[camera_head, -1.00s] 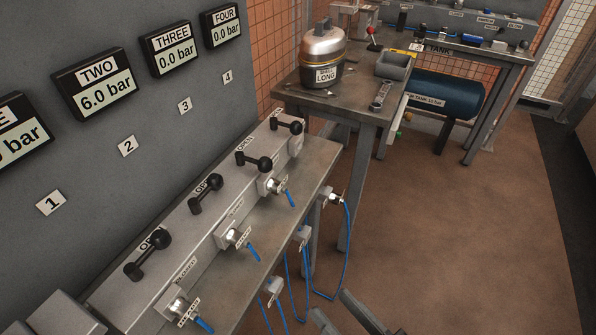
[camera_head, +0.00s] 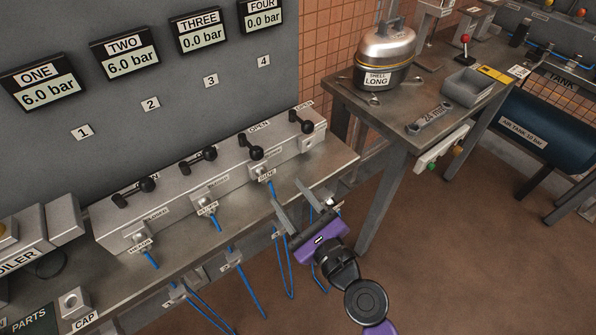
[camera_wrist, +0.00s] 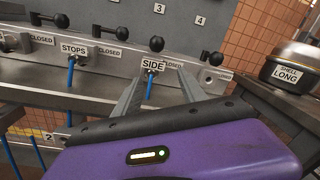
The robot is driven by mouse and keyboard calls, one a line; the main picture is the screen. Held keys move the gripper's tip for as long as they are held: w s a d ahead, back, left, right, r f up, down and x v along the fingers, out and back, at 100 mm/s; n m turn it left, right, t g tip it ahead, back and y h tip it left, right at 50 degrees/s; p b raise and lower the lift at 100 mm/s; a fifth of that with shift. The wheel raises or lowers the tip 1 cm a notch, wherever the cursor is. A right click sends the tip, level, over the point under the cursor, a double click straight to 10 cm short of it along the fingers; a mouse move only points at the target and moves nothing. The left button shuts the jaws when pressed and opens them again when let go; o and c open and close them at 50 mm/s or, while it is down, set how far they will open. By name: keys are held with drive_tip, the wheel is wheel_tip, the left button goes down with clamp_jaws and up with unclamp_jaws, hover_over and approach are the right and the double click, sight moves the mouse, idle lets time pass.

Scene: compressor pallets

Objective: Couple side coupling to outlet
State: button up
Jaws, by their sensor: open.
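The side coupling (camera_wrist: 150,66), with its SIDE tag and a blue hose hanging below, sits at the third outlet of the grey valve block (camera_wrist: 120,65). In the head view, this coupling (camera_head: 264,173) is under the third black handle. My gripper (camera_head: 287,192) is open and empty, in front of the coupling and a little apart from it. In the wrist view, the coupling lies between the two fingers. Whether it is fully seated cannot be told. Gauge THREE (camera_head: 202,30) reads 0.0 bar; ONE and TWO read 6.0 bar.
The STOPS coupling (camera_wrist: 73,51) sits to the left. The fourth outlet (camera_head: 312,145) looks bare. Hose holders line the bench's front edge, with blue hoses looping below. A side table (camera_head: 400,130) with a SHELL LONG pot (camera_head: 383,60) stands to the right.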

sight(270, 182)
drive_tip(key=shift+s+f+m+g+y, duration=0.3)
drive_tip(key=shift+f+m, duration=0.1)
drive_tip(key=shift+m, duration=0.7)
drive_tip(key=shift+s+f+m+g+y, duration=0.2)
drive_tip(key=shift+s+f+m, duration=0.15)
drive_tip(key=shift+m, duration=0.75)
drive_tip(key=shift+x, duration=4.6)
clamp_jaws()
drive_tip(key=shift+r, duration=0.1)
drive_tip(key=shift+s+d, duration=0.1)
